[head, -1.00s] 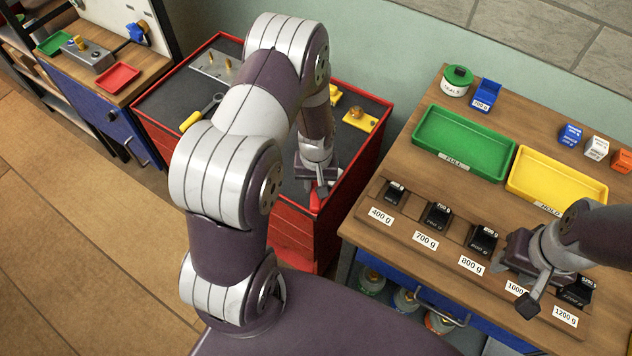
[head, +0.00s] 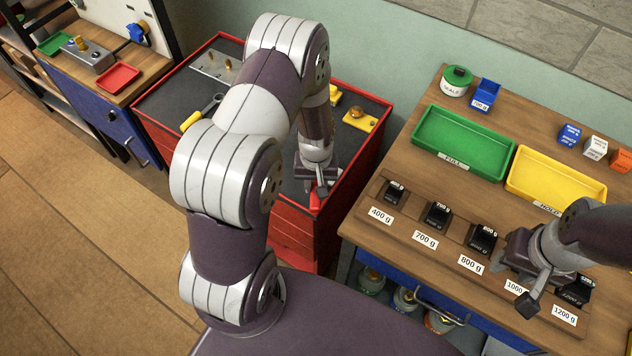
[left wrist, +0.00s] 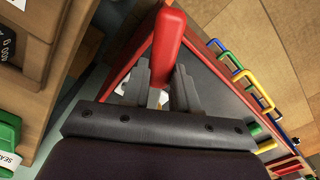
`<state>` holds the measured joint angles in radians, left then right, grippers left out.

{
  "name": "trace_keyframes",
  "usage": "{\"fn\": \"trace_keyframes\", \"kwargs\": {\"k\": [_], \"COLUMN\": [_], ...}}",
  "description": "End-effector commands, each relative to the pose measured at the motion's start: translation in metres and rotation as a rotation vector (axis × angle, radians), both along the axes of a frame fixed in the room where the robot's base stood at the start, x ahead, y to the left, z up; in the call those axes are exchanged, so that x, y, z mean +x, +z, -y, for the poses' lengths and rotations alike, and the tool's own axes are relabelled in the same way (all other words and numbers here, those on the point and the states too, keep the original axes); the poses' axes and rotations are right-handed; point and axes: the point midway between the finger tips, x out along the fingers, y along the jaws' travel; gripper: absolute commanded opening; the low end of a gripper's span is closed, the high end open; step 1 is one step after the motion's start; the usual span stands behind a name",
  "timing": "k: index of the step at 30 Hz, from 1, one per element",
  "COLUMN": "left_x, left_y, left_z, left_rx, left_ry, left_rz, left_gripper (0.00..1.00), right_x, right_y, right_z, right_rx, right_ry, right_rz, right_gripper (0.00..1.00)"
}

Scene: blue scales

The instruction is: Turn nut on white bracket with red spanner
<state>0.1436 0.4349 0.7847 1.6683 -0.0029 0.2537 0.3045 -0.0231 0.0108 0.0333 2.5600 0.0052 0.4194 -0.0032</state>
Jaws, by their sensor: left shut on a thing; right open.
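My left gripper (head: 320,188) is over the near right part of the red cabinet's top. It is shut on the red spanner (head: 315,202), whose red handle sticks out beside the fingers. In the left wrist view, the spanner (left wrist: 169,38) runs up from between the fingertips (left wrist: 160,78). Small white patches show around and between the fingers, but I cannot tell whether they are the white bracket. The bracket, its nut and the spanner's head cannot be made out. My right gripper (head: 532,292) is open and empty over the weight rack.
The red cabinet (head: 374,168) has a dark top with a raised rim. A yellow bracket (head: 370,124) with a brass nut, a grey plate (head: 207,68) and a yellow-handled tool (head: 191,121) lie on it. The wooden bench (head: 405,157) at right holds trays and weights.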

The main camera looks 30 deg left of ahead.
Motion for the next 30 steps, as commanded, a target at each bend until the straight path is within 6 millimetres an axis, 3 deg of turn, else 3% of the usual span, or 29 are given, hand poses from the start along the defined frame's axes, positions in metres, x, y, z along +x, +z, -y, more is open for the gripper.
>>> {"fn": "trace_keyframes", "kwargs": {"k": [30], "left_x": [0.0], "left_y": [-0.019], "left_z": [0.0], "left_rx": [0.0], "left_ry": [0.0], "left_rz": [0.0], "left_gripper": [0.0], "right_x": [0.0], "right_y": [-0.014], "right_z": [0.0], "right_rx": [0.0], "right_ry": [0.0], "right_rz": [0.0], "right_gripper": [0.43]}}
